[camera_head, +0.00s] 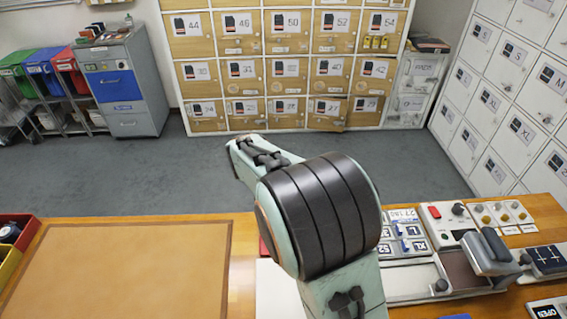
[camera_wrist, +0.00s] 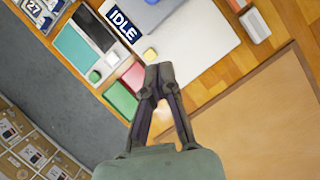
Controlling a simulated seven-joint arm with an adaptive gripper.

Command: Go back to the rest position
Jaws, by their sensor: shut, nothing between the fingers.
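My gripper (camera_wrist: 158,74) shows in the wrist view with its two fingertips together and nothing held between them. It is above the worktop, between a pale board with an IDLE sign and a brown mat. In the head view my arm rises over the middle of the counter, and its big dark joint hides the gripper there. The height of the fingertips above the counter is hard to tell.
The brown mat (camera_head: 120,270) lies bare at the left of the counter. A control panel (camera_head: 435,212) and label tiles (camera_head: 400,240) stand at the right. The IDLE sign (camera_wrist: 124,24) and a green block (camera_wrist: 121,101) are near my fingers. Lockers (camera_head: 290,70) line the back.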

